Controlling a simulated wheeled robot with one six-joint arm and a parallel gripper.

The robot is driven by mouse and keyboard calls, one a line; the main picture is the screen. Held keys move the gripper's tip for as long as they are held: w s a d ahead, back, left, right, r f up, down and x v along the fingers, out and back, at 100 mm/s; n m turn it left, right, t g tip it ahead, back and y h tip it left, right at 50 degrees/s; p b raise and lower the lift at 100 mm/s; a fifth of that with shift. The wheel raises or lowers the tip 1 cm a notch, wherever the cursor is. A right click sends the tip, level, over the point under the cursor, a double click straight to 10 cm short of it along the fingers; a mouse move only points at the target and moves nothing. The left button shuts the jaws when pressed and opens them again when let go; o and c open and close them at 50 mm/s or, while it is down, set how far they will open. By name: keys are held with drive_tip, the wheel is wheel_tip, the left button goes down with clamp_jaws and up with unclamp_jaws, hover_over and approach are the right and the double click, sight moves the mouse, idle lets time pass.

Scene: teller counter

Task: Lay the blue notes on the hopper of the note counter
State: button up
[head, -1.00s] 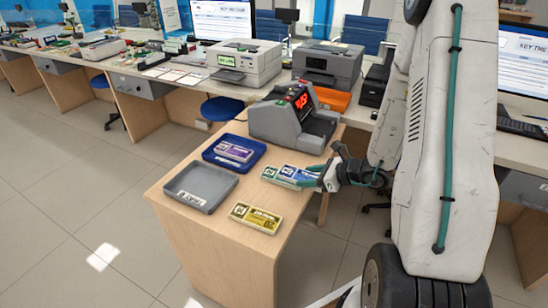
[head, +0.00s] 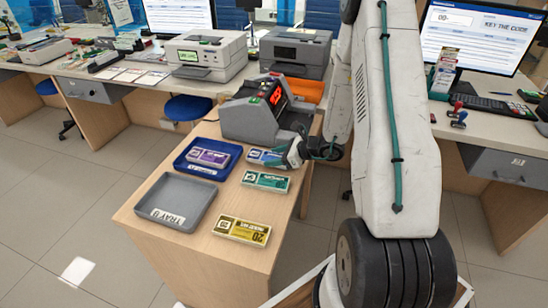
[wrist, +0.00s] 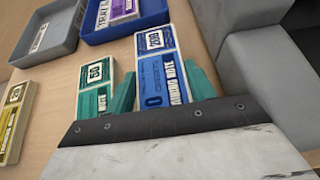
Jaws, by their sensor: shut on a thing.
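The blue notes (head: 256,156) are a flat banded bundle on the wooden side desk, just in front of the note counter. In the wrist view the blue bundle (wrist: 158,68) lies between the two green fingers of my gripper (wrist: 163,92). My gripper (head: 285,156) comes in from the right and is shut on the bundle's near end, hiding part of it. I cannot tell whether the bundle is off the desk. The grey note counter (head: 246,120), with a red lit display, stands just behind it. Its hopper is not clearly seen.
Green notes (head: 265,181) lie close beside the blue ones. Yellow notes (head: 241,230) lie nearer the front. A blue tray (head: 200,171) holds purple notes (head: 208,157). A grey tray (head: 155,219) looks empty. An orange tray (head: 306,90) sits behind the counter.

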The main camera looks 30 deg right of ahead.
drive_tip(key=shift+f, duration=0.5)
drive_tip(key=shift+f, duration=0.15)
drive_tip(key=o, duration=1)
